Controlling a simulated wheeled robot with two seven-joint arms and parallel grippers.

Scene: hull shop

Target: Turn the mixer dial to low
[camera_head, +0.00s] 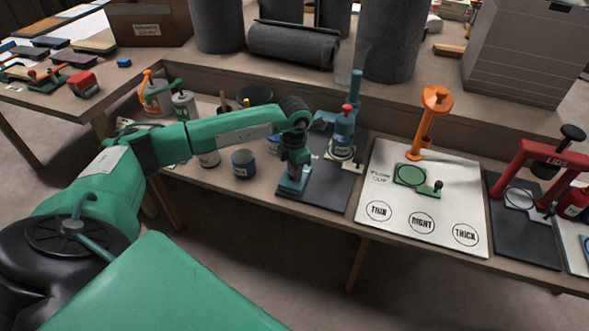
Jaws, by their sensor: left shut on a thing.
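The mixer stands on a dark base mat (322,190) on the bench, with a blue column (357,88) and a blue container with a red top (343,128) under it. A small teal control box (293,186) sits at the front left of the mat. My left gripper (293,170) points down onto the top of this box and is shut on the dial there. The gripper hides the dial, so its pointer and setting marks cannot be read.
A red press (540,165) stands farther right.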

